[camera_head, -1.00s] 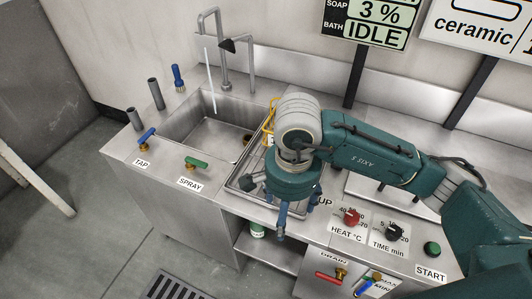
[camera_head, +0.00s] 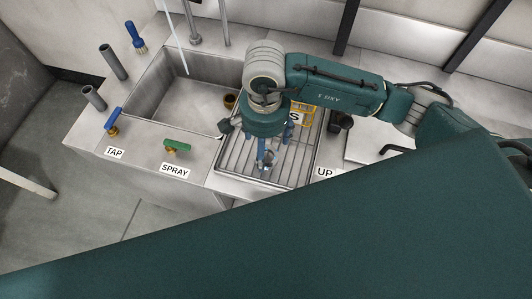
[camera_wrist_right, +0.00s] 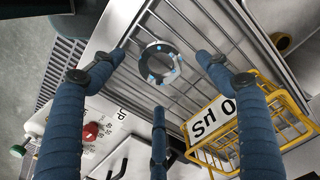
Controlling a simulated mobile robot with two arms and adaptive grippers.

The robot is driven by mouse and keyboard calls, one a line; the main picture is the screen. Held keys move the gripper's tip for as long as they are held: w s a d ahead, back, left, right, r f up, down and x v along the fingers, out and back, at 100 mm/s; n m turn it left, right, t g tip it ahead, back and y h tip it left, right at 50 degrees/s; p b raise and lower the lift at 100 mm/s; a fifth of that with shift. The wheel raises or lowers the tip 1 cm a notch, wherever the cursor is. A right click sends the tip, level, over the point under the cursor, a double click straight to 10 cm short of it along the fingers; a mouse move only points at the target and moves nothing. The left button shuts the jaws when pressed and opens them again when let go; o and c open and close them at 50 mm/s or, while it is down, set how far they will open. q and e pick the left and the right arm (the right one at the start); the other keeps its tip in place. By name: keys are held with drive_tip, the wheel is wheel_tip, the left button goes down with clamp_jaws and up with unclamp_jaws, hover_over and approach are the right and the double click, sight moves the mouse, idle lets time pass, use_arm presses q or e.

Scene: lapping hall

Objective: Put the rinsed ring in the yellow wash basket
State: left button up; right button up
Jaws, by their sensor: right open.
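The ring (camera_wrist_right: 151,77) is grey with light-blue marks and lies flat on the bars of the draining rack (camera_head: 236,160). My right gripper (camera_head: 268,156) points down above the rack. In the right wrist view its blue fingers (camera_wrist_right: 160,75) are spread apart, with the ring below between them and nothing held. In the head view the gripper mostly hides the ring. The yellow wire wash basket (camera_head: 311,112) stands at the back right part of the rack. It also shows, with its white label, in the right wrist view (camera_wrist_right: 258,113). My left gripper is out of view.
The steel sink (camera_head: 165,92) with running water is left of the rack. The TAP lever (camera_head: 114,119) and SPRAY lever (camera_head: 177,147) are in front of it. A dark cup-like thing (camera_head: 340,122) stands right of the basket. A teal link of mine covers the lower picture.

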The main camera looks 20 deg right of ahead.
sight(266, 158)
drive_tip(key=f+p, duration=0.1)
drive_tip(key=f, duration=0.1)
drive_tip(key=f+p, duration=0.1)
drive_tip(key=f, duration=0.1)
drive_tip(key=shift+d+f, duration=0.2)
drive_tip(key=shift+f, duration=0.25)
drive_tip(key=shift+c, duration=1)
drive_tip(key=c, duration=1.3)
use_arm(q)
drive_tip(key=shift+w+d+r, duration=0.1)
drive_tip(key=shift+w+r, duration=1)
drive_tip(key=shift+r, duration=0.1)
use_arm(e)
drive_tip(key=shift+w, duration=0.1)
drive_tip(key=shift+c, duration=0.2)
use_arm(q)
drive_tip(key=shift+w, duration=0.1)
use_arm(e)
drive_tip(key=shift+r, duration=0.1)
